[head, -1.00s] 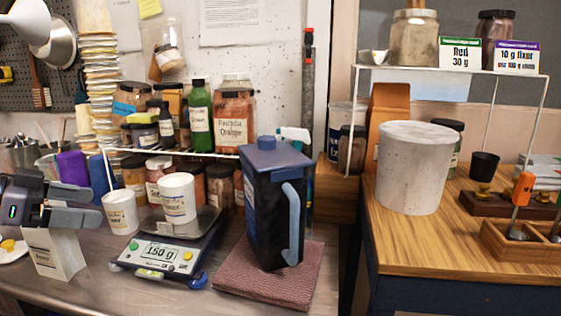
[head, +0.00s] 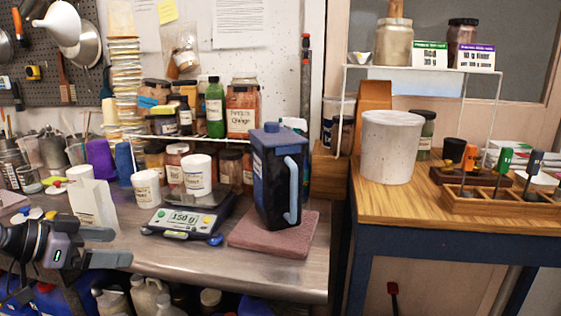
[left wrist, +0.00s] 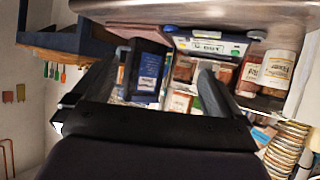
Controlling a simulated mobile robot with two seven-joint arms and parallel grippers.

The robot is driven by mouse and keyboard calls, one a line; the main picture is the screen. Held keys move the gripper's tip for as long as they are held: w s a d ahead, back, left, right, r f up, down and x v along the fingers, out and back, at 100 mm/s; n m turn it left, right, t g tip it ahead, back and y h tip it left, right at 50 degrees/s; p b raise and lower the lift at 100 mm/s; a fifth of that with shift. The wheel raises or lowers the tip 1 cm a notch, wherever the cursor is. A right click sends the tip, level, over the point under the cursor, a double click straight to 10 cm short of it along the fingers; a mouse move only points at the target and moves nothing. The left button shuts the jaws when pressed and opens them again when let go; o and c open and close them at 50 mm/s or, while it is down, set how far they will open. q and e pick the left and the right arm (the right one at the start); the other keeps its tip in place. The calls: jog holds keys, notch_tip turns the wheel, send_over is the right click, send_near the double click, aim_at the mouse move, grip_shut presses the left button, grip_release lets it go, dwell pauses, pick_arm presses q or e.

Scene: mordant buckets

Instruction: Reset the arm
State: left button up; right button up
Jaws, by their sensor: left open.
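My left gripper (head: 122,246) is at the lower left of the head view, in front of the metal bench's front edge. Its two fingers are apart with nothing between them. In the left wrist view the fingers (left wrist: 165,75) are also spread and empty, and that view looks turned over. My right gripper is not in the head view. A white paper bag (head: 94,208) stands on the bench just above and behind the left gripper, apart from it as far as I can tell.
A scale (head: 185,218) reading 150 g carries a white cup (head: 197,175). A dark blue jug (head: 268,190) stands on a folded brown cloth (head: 255,240). A white bucket (head: 390,148) is on the wooden table. Jugs (head: 150,298) sit below the bench.

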pick_arm(q)
jog(key=s+d+f+n+y+p, duration=0.1)
jog(key=s+d+f+n, duration=0.2)
jog(key=f, duration=0.8)
jog(key=s+d+f+y, duration=0.2)
jog(key=s+d+f, duration=0.15)
jog(key=f, duration=0.65)
jog(key=s+d+f+y, duration=0.1)
jog(key=s+d+f, duration=0.1)
jog(key=s, duration=0.3)
jog(key=s+d+f+n+t+y, duration=0.1)
jog(key=s+d+f, duration=0.2)
jog(key=s, duration=0.3)
jog(key=s+d+f+n+p, duration=0.1)
jog(key=s+d+f, duration=0.1)
jog(key=s+f, duration=0.2)
jog(key=shift+s+d+f+t+y, duration=0.3)
jog(key=shift+s+d+y, duration=0.1)
jog(key=shift+s, duration=0.5)
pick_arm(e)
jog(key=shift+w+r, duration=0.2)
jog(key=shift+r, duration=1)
